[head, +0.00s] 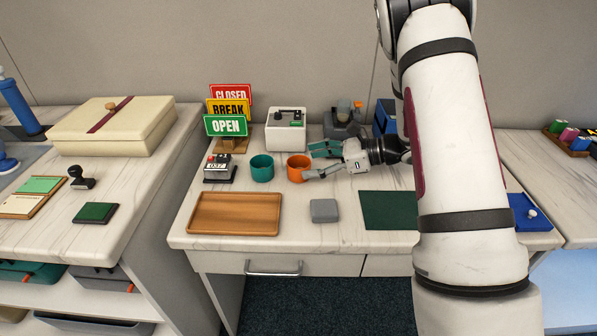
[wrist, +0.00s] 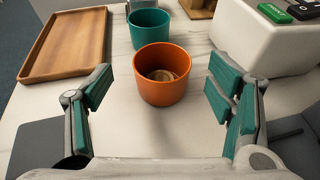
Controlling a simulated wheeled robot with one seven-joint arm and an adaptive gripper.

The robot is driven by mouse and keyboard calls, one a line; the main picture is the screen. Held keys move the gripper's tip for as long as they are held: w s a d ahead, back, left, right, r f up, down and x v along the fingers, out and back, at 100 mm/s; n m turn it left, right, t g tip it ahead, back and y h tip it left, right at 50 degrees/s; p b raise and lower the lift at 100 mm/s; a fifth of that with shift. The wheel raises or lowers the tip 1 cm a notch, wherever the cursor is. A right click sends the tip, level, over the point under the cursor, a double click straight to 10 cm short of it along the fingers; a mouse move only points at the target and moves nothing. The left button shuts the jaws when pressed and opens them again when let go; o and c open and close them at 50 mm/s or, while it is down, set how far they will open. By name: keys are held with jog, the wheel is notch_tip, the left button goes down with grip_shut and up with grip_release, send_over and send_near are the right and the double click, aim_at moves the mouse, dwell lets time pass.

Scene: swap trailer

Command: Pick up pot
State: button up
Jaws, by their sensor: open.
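An orange pot (head: 297,168) stands upright on the white marbled counter. In the wrist view the orange pot (wrist: 162,76) is ahead of my gripper, roughly centred between the fingers, with small round brownish contents at its bottom. A teal pot (head: 262,168) stands just left of it; in the wrist view the teal pot (wrist: 149,27) is right behind it. My gripper (head: 316,162) reaches in from the right in the head view, its fingers open beside the orange pot. In the wrist view my gripper (wrist: 158,92) is open and empty, with teal pads on both sides.
A wooden tray (head: 235,213) lies at the counter's front left. A grey block (head: 324,210) and green mat (head: 387,210) lie in front. A white box (head: 286,129), signs (head: 226,126) and a counter device (head: 219,168) stand behind and left.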

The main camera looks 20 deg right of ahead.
aim_at(299, 162)
jog(key=x, duration=0.4)
jog(key=shift+w+a, duration=0.1)
jog(key=shift+w, duration=0.1)
jog(key=shift+c, duration=0.4)
jog(key=c, duration=1.2)
jog(key=shift+r, duration=0.15)
